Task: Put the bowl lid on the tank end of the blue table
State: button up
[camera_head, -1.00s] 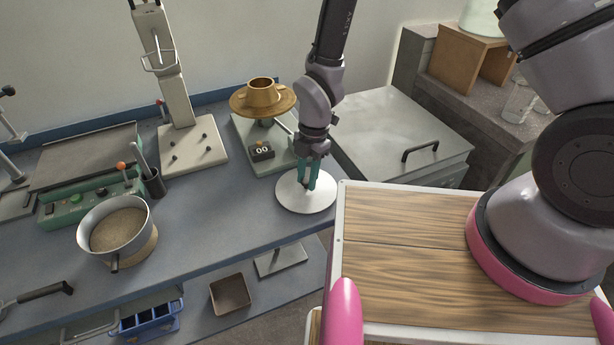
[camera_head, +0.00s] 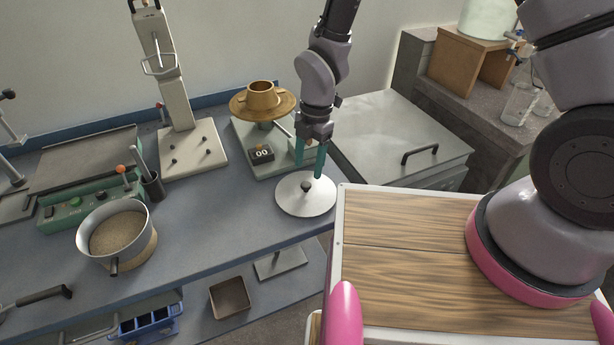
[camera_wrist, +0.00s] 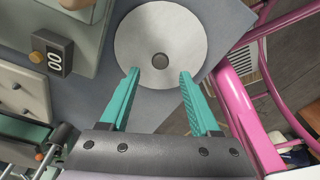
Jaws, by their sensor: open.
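The bowl lid (camera_head: 292,203) is a pale grey-white disc with a dark round knob. It lies flat at the right end of the blue table (camera_head: 215,225), close to the front corner. My gripper (camera_head: 309,166) is above the lid, its two green fingers apart and empty. In the wrist view the lid (camera_wrist: 160,25) shows whole, its knob uncovered ahead of the gap between the open fingertips (camera_wrist: 159,73). A pale green tank (camera_head: 482,18) stands on a wooden stand at the upper right, beyond that end of the table.
A green scale (camera_head: 245,140) carrying a brass-coloured part stands behind and left of the lid. A sand-filled metal pan (camera_head: 118,232) is farther left. A grey cabinet (camera_head: 390,125) adjoins the table's right end. The table middle is clear.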

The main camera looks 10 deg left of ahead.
jog(key=w+d+r+m+t, duration=0.1)
jog(key=w+d+r+m, duration=0.3)
jog(key=r, duration=0.5)
jog(key=w+d+r+m+t, duration=0.1)
jog(key=w+d+r+m, duration=0.1)
jog(key=d+r+m, duration=0.55)
jog(key=w+d+r+m+t, duration=0.2)
jog(key=w+d+r+m, duration=0.15)
jog(key=r, duration=0.65)
jog(key=s+d+r+m+t, duration=0.2)
jog(key=s+d+r+m, duration=0.3)
jog(key=d+r+m, duration=0.2)
jog(key=s+d+r+m+t+y, duration=0.1)
jog(key=s+d+r+m+t, duration=0.1)
jog(key=s+d+r+m, duration=0.3)
jog(key=shift+s+d+r+m+t, duration=0.3)
jog(key=shift+d+r+m, duration=1.75)
jog(key=shift+m, duration=0.95)
jog(key=shift+w+d+f, duration=0.1)
jog(key=shift+d+f, duration=0.15)
